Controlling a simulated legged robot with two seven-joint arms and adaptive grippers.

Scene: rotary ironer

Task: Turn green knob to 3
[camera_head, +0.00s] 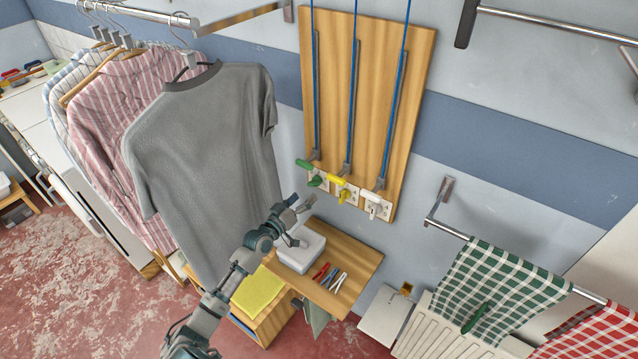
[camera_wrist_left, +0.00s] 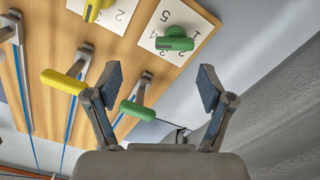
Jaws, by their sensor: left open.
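The green knob (camera_head: 315,181) sits on a white plate on the wooden wall board, below a green lever handle (camera_head: 304,164). In the left wrist view the green knob (camera_wrist_left: 174,40) is mounted on its numbered plate (camera_wrist_left: 205,22); some digits show, but I cannot tell which one it points to. My left gripper (camera_head: 300,203) is just below the green knob and apart from it. In the left wrist view the left gripper (camera_wrist_left: 160,88) has its fingers spread with nothing between them, and the knob is beyond the fingertips. My right gripper is not in view.
A yellow knob (camera_head: 346,195) and a white knob (camera_head: 374,208) are to the right on the board. The green lever handle (camera_wrist_left: 138,110) shows near one finger in the left wrist view. A grey shirt (camera_head: 205,150) hangs left; a wooden table (camera_head: 350,262) stands below.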

